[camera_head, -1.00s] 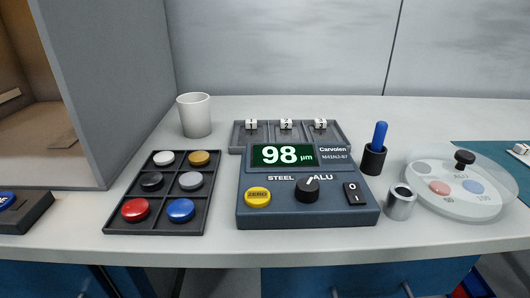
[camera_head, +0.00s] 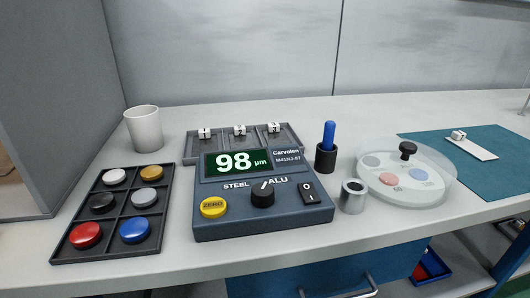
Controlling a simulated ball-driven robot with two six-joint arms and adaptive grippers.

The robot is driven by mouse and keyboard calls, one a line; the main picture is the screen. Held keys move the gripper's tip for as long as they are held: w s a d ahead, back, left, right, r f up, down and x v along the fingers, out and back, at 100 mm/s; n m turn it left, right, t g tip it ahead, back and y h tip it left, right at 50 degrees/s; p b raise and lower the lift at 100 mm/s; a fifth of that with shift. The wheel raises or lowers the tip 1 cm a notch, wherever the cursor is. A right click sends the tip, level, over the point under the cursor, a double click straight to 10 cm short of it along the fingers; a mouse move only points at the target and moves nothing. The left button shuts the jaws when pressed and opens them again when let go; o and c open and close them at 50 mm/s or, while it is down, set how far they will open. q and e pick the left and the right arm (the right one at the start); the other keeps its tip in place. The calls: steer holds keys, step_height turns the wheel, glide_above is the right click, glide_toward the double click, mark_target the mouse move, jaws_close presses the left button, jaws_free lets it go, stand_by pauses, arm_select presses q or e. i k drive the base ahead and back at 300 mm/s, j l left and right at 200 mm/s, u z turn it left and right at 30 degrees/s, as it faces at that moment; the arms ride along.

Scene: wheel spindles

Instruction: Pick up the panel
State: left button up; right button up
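A small white flat piece (camera_head: 473,149) with a little white block at its left end lies on the teal mat (camera_head: 440,148) at the right; it may be the panel, but I cannot tell for certain. It lies flat with nothing touching it from above. Neither of my grippers shows in the head view.
A blue-grey gauge (camera_head: 228,229) reading 98 µm stands at centre, with a tray of numbered blocks (camera_head: 289,139) behind it. A puck tray (camera_head: 75,226), white cup (camera_head: 144,129), blue probe in a black holder (camera_head: 326,157), metal cylinder (camera_head: 352,197) and clear-lidded round dish (camera_head: 400,190) surround it.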

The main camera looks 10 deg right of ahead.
mark_target(457, 138)
steer(key=z, duration=1.5)
steer(key=u, duration=0.65)
steer(key=l+u, duration=0.4)
steer(key=i+l+u, duration=0.1)
steer(key=l+u, duration=0.55)
steer(key=u, duration=0.15)
